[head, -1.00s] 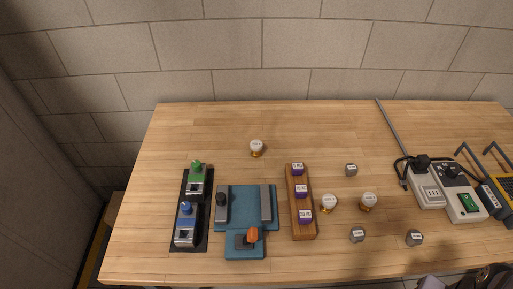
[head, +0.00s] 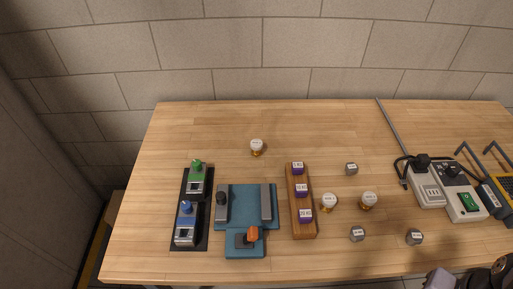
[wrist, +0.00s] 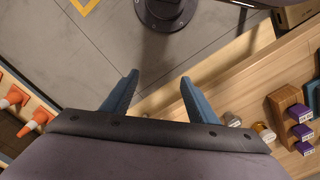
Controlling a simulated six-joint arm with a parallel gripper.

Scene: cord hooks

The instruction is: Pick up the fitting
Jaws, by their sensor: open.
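Several small labelled pieces that could be the fitting lie on the wooden table. White-topped brass ones are at the back (head: 256,147), right of the wooden block (head: 329,203) and further right (head: 368,200). Grey faceted ones are at the right (head: 351,169), front (head: 357,234) and front right (head: 414,237). I cannot tell which one is meant. My gripper (wrist: 158,98) shows in the wrist view with its two blue fingers apart and nothing between them. It is over the floor beyond the table edge. A brass piece (wrist: 264,132) shows right of it there.
Corded devices (head: 427,190) crowd the right side. The table's back middle is mostly clear.

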